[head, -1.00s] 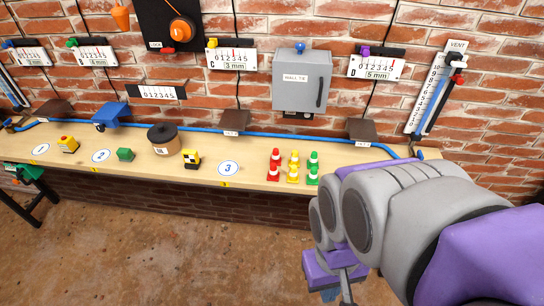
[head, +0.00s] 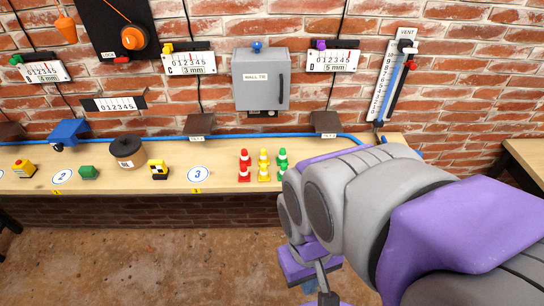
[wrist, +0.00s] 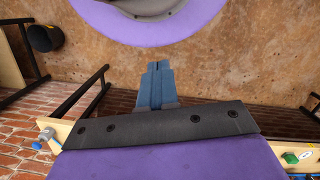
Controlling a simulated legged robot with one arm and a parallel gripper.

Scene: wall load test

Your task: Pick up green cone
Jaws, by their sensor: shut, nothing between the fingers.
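Two green cones stand on the wooden bench (head: 120,182), the rear one (head: 282,155) behind the front one (head: 280,172). They are at the right end of a cluster with two yellow cones (head: 263,165) and two red cones (head: 244,165). My gripper (head: 327,297) hangs low in front of the bench, to the right of and apart from the cones; its tips are at the bottom edge of the head view. In the wrist view my gripper's blue-grey fingers (wrist: 157,68) are together and empty over the brown floor. No cone is clearly visible there.
Left of the cones are a yellow-black checked block (head: 158,170), a dark pot (head: 127,151) and a green block (head: 88,172). A grey wall box (head: 262,80) and gauges hang behind. Another table (head: 525,160) stands at the right. Floor before the bench is clear.

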